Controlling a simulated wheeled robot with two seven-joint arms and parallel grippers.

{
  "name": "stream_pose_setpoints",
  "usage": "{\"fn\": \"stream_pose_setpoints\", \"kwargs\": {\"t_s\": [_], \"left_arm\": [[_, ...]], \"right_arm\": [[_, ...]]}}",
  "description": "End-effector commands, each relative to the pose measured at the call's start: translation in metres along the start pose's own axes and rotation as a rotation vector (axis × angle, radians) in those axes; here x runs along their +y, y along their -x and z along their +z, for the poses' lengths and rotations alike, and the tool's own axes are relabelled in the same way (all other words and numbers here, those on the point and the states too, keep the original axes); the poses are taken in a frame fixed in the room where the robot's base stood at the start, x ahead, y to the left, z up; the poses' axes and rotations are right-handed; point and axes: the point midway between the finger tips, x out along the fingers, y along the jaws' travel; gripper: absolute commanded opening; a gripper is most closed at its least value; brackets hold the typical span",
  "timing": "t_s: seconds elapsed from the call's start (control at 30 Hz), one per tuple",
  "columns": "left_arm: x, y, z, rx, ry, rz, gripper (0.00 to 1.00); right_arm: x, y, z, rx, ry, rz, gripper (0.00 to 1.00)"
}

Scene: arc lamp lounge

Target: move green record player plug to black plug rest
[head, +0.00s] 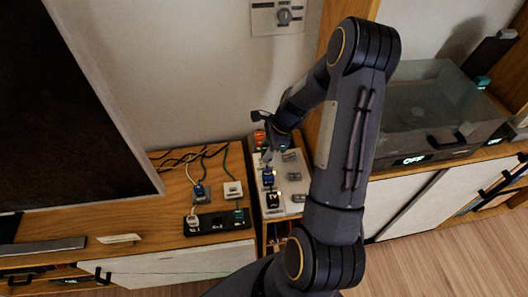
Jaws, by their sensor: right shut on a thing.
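My right gripper (272,148) is low over the far left part of a pale power strip (297,157). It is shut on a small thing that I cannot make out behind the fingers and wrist. A black plug rest (219,222) lies on the wooden cabinet top to the left of the strip. A green plug (239,214) shows at its right end, and a white plug (193,221) at its left end. I cannot tell whether that green plug is the record player's. My left gripper is not in view.
An orange plug (260,137), a blue plug (268,178) and a black plug marked TV (273,199) are on the strip, close to the gripper. A white box (232,190) and loose cables lie left. A clear-lidded record player (428,108) stands right, beyond my arm.

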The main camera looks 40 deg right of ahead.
Motion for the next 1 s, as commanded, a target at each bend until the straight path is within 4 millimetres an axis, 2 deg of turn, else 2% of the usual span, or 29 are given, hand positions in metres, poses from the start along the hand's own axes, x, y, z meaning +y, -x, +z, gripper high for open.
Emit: {"fn": "stream_pose_setpoints", "kwargs": {"t_s": [0.03,0.13,0.2,0.4,0.6,0.67,0.77,0.87,1.0], "left_arm": [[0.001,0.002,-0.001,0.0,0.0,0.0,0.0],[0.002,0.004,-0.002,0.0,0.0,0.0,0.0],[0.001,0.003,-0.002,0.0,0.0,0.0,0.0],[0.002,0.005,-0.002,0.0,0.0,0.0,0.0],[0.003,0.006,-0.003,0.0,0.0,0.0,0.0],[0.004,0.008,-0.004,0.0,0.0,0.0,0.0],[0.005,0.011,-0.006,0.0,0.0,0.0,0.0],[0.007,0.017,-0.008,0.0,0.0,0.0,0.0],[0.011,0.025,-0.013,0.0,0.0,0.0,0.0]], "right_arm": [[0.009,0.017,0.004,0.001,0.002,-0.007,0.07],[0.03,0.041,0.008,0.0,0.002,-0.006,0.07],[0.049,0.048,0.005,-0.001,-0.001,-0.003,0.07],[0.089,0.069,0.002,0.0,0.0,-0.003,0.07],[0.109,0.079,0.0,0.001,0.018,0.005,0.07],[0.108,0.081,-0.002,0.001,0.06,0.024,0.07],[0.099,0.081,-0.007,0.002,0.212,0.09,0.07],[0.079,0.081,-0.016,0.001,0.489,0.207,0.07],[0.043,0.078,-0.03,0.002,0.992,0.419,0.07]]}}
